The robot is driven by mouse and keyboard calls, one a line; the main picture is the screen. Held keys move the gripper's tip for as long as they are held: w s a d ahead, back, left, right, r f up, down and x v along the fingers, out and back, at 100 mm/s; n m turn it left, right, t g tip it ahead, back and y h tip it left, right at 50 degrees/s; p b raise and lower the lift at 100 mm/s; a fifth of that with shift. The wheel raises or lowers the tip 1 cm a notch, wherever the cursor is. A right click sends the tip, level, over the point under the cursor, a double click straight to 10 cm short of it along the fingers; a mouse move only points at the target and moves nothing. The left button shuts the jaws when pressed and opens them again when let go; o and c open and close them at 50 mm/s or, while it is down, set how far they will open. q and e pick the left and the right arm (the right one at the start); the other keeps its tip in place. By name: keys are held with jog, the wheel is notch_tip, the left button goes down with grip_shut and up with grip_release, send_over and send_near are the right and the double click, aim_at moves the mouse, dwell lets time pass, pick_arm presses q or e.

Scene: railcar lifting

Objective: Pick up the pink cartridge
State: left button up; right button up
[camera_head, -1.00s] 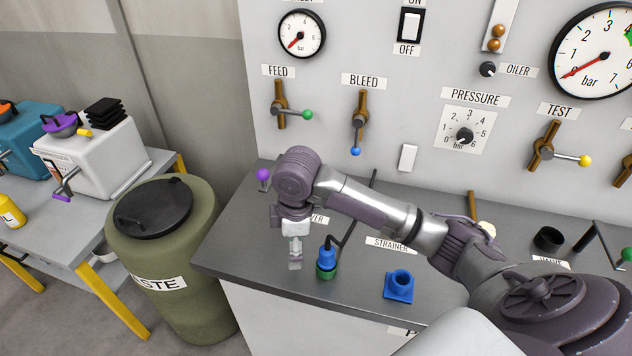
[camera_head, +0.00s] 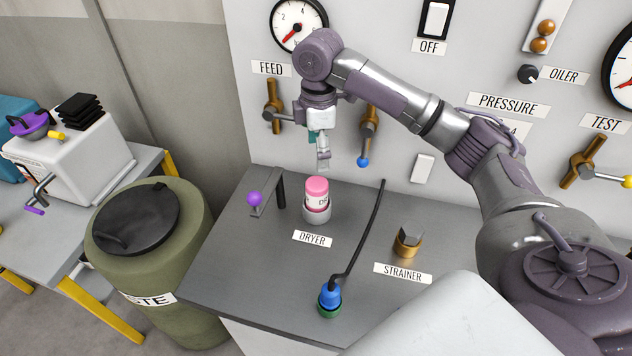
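The pink cartridge (camera_head: 317,188), with a white label band, stands upright in the grey dryer socket (camera_head: 316,215) on the bench, behind the DRYER label. My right gripper (camera_head: 323,165) points down just above the cartridge's top, seemingly apart from it. Its fingers are seen edge-on, so their opening does not show. No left gripper is in view.
A purple-knobbed lever (camera_head: 255,199) stands left of the socket. A blue plug (camera_head: 329,297) with a black cable is in front, and a brass strainer fitting (camera_head: 408,243) is to the right. The gauge panel rises behind; a green waste drum (camera_head: 180,290) stands left.

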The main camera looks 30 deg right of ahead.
aim_at(316, 183)
jog(key=f, duration=0.2)
jog(key=f+p, duration=0.1)
jog(key=f, duration=0.4)
jog(key=shift+s+a+f, duration=0.2)
jog(key=shift+s+f, duration=0.05)
jog(key=shift+s, duration=0.1)
jog(key=shift+w+f, duration=0.1)
jog(key=shift+f, duration=0.2)
jog(key=f+p, duration=0.2)
jog(key=f, duration=0.2)
jog(key=shift+a+p, duration=0.2)
jog(key=shift+p, duration=0.1)
jog(key=shift+f, duration=0.55)
jog(key=shift+c, duration=1.2)
pick_arm(q)
jog(key=r, duration=0.1)
jog(key=s+r, duration=0.2)
jog(key=shift+a+r, duration=0.25)
jog(key=shift+a, duration=0.1)
pick_arm(e)
jog(key=c, duration=1.3)
